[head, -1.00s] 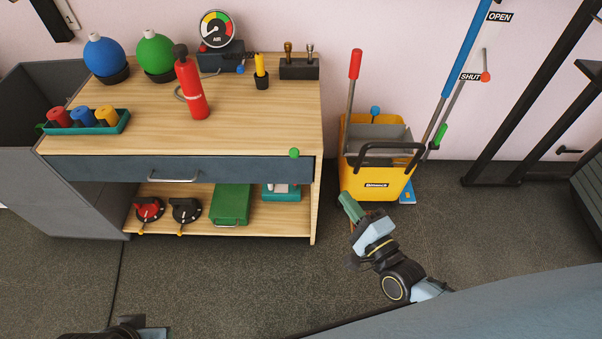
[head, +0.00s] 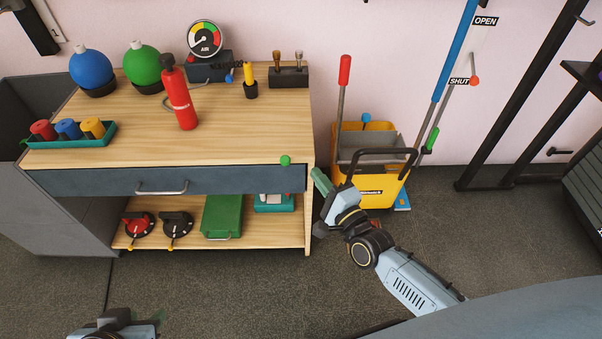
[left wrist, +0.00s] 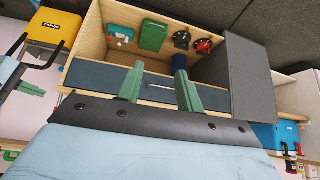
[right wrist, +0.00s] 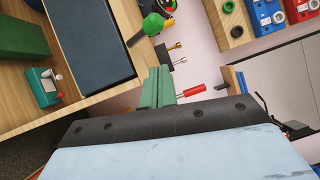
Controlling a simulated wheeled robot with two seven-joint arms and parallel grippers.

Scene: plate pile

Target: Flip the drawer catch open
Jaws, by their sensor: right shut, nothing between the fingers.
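The blue-grey drawer (head: 215,180) is closed under the wooden bench top, with a bar handle (head: 162,188). The catch has a green knob (head: 285,160) and sits at the drawer's upper right corner; a green knob also shows in the right wrist view (right wrist: 153,25), above the fingers. My right gripper (head: 320,180) is shut and empty, just right of the bench's right edge, apart from the knob. Its green fingers are together in the right wrist view (right wrist: 158,72). My left gripper (left wrist: 160,78) is open and empty; in the head view it is low at the left, in front of the bench.
The bench top holds a red extinguisher (head: 179,95), a gauge (head: 206,45) and a teal tray (head: 70,147). A green case (head: 222,216) stands on the lower shelf. A yellow mop bucket (head: 372,180) stands close behind my right gripper. The floor before the bench is clear.

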